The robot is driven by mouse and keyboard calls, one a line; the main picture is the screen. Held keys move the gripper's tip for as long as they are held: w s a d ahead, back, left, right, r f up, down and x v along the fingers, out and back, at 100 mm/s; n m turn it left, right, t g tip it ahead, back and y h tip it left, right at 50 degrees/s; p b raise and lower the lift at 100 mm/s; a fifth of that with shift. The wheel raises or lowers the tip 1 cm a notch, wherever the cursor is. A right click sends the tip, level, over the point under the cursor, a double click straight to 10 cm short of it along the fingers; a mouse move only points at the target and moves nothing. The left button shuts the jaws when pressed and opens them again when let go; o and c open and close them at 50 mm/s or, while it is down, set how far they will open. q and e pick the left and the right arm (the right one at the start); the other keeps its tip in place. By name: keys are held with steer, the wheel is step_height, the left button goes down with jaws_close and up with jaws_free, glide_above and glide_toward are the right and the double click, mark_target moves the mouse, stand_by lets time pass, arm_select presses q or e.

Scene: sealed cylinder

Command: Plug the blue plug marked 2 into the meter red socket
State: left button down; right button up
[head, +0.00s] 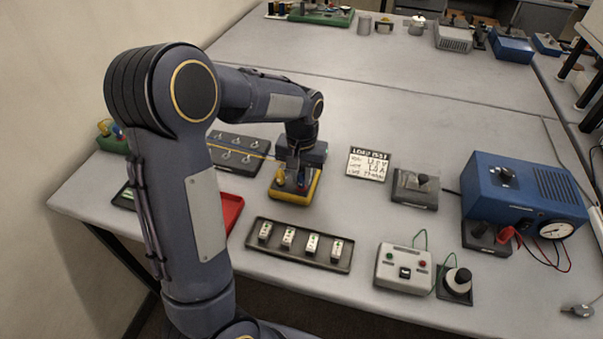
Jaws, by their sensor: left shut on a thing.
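My left gripper (298,168) reaches down from above at the yellow-edged meter (313,186) in the middle of the table. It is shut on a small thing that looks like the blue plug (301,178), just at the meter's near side. A yellow plug (280,177) stands at the meter's left. The number on the blue plug is too small to read. The red socket is hidden or too small to make out, so I cannot tell whether the plug is in it or above it. My right gripper is not in view.
A black panel with hooks (240,150) lies left, with a yellow wire over it. A switch tray (297,261), grey button box (404,285), knob (457,282) and blue gauge unit (520,188) stand in front and right. A load test card (369,163) lies behind.

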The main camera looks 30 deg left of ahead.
mark_target(302, 174)
arm_select(q)
steer(key=shift+f, duration=0.25)
stand_by(0.6)
steer(key=c, duration=1.2)
jaws_free()
step_height(302, 174, up, 7)
steer(key=shift+r+b, duration=0.2)
steer(key=shift+b, duration=0.2)
steer(key=shift+r, duration=0.25)
